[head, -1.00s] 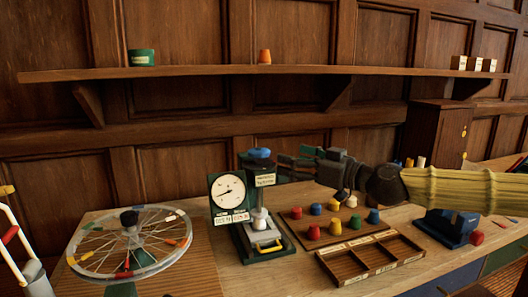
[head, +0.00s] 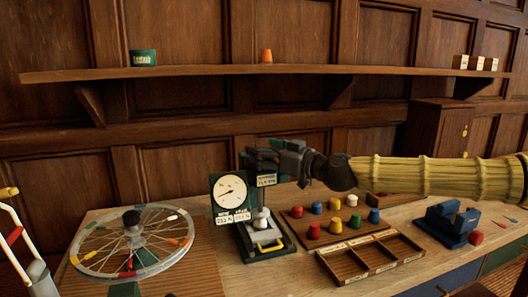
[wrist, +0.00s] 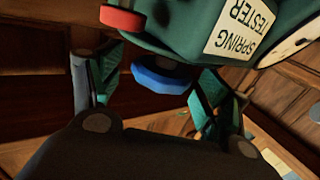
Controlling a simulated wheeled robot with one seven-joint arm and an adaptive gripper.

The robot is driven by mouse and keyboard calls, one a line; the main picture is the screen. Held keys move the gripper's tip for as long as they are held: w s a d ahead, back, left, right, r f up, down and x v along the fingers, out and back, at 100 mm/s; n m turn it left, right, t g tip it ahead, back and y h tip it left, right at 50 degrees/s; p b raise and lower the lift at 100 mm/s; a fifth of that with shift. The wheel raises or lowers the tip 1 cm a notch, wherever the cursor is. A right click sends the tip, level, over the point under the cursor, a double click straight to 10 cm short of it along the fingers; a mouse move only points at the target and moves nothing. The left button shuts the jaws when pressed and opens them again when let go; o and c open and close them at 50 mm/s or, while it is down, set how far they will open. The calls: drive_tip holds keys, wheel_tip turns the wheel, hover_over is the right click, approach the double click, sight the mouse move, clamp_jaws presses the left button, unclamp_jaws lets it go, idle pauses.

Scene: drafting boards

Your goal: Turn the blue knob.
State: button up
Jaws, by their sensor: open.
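The blue knob (wrist: 160,76) shows in the wrist view as a blue disc by the green spring tester (wrist: 190,35). In the head view my gripper hides the knob at the top of the spring tester (head: 263,240), which has a white dial (head: 230,189). My gripper (head: 262,153) is at the top of the tester, its arm reaching in from the right. In the wrist view my gripper (wrist: 157,72) is open, one finger on each side of the knob. Gaps show between knob and fingers; I cannot tell any contact.
A spoked wheel (head: 131,243) lies left of the tester. A board (head: 345,239) with several coloured knobs and a divided wooden tray (head: 370,258) are to the right. A dark blue device (head: 449,224) stands farther right. A shelf (head: 200,73) runs along the wall above.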

drive_tip(key=c, duration=1)
drive_tip(key=shift+s+a+r+m+t+h+p, duration=0.1)
drive_tip(key=shift+a+r+m+t+h+p, duration=0.05)
drive_tip(key=shift+m+t+h+p, duration=0.4)
drive_tip(key=shift+s+a+m+t+h+p, duration=0.1)
drive_tip(key=shift+m+t+h+p, duration=0.45)
drive_tip(key=shift+m+t+h, duration=0.45)
drive_tip(key=shift+a+m+t+h+p, duration=0.15)
drive_tip(key=shift+m+t+h+p, duration=0.55)
drive_tip(key=shift+m+h, duration=1.05)
drive_tip(key=shift+a+m+t+h+p, duration=0.15)
drive_tip(key=shift+m+t+h+p, duration=0.5)
drive_tip(key=shift+h, duration=1.75)
drive_tip(key=shift+a+m+g+h+p, duration=0.15)
drive_tip(key=shift+m+h+p, duration=0.35)
drive_tip(key=shift+m+h, duration=1.25)
drive_tip(key=shift+a+m+g+h+p, duration=0.15)
drive_tip(key=shift+m+h+p, duration=0.35)
drive_tip(key=shift+m+h, duration=1.2)
drive_tip(key=shift+a+m+g+h+p, duration=0.1)
drive_tip(key=shift+m+g+h+p, duration=0.45)
drive_tip(key=shift+h, duration=1)
drive_tip(key=shift+a+m+g+h+p, duration=0.1)
drive_tip(key=shift+m+g+h+p, duration=0.15)
drive_tip(key=shift+m+g+h, duration=0.85)
drive_tip(key=shift+d+n+t+h, duration=0.1)
drive_tip(key=shift+n+t+h, duration=0.2)
drive_tip(key=shift+h, duration=0.2)
